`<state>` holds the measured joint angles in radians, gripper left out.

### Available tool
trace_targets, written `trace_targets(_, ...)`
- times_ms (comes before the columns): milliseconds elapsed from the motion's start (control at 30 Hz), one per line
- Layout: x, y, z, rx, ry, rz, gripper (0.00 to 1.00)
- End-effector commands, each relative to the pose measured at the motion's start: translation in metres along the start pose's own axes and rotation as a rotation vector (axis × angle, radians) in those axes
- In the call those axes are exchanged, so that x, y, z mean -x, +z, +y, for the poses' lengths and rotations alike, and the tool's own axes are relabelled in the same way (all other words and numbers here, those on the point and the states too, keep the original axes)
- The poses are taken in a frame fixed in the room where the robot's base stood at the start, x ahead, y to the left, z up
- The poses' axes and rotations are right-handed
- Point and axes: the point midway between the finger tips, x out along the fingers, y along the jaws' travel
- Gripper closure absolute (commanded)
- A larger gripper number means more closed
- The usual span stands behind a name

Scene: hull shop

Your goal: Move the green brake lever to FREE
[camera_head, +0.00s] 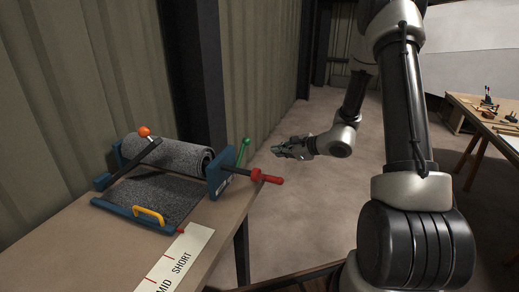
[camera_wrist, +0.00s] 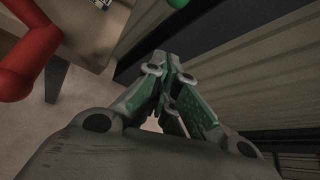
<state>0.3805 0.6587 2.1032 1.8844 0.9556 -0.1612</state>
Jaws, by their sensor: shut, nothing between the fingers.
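The green brake lever (camera_head: 244,146) stands up at the right end of the blue roll stand (camera_head: 222,180) on the workbench, with a green knob at its top, tilted slightly right. A green knob also shows at the top edge of the wrist view (camera_wrist: 177,3). My gripper (camera_head: 279,151) is to the right of the lever, off the bench edge and apart from it. In the wrist view its fingers (camera_wrist: 172,60) are closed together with nothing between them. Any FREE marking is too small to read or hidden.
A red crank handle (camera_head: 268,178) sticks out right from the stand, near the lever; it is large at the left of the wrist view (camera_wrist: 28,60). A grey roll (camera_head: 170,158), an orange-knobbed arm (camera_head: 144,132) and a yellow handle (camera_head: 149,214) are on the bench (camera_head: 60,235). The wall is behind.

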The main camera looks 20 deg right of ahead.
Motion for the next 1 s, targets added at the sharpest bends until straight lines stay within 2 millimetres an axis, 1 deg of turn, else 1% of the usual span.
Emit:
trace_targets(67, -0.005, 0.0, 0.001, 0.0, 0.002, -0.001, 1.0)
trace_targets(167, -0.017, 0.001, 0.001, 0.001, 0.002, -0.001, 1.0)
trace_targets(567, -0.1, 0.001, 0.002, 0.002, 0.004, -0.002, 1.0)
trace_targets(600, -0.1, 0.006, 0.0, 0.003, 0.0, -0.002, 1.0)
trace_targets(700, -0.092, 0.022, -0.001, 0.003, -0.001, -0.002, 1.0)
trace_targets(800, -0.089, 0.031, 0.0, 0.003, 0.001, -0.001, 1.0)
trace_targets(1000, -0.086, 0.038, 0.0, 0.001, 0.001, 0.0, 1.0)
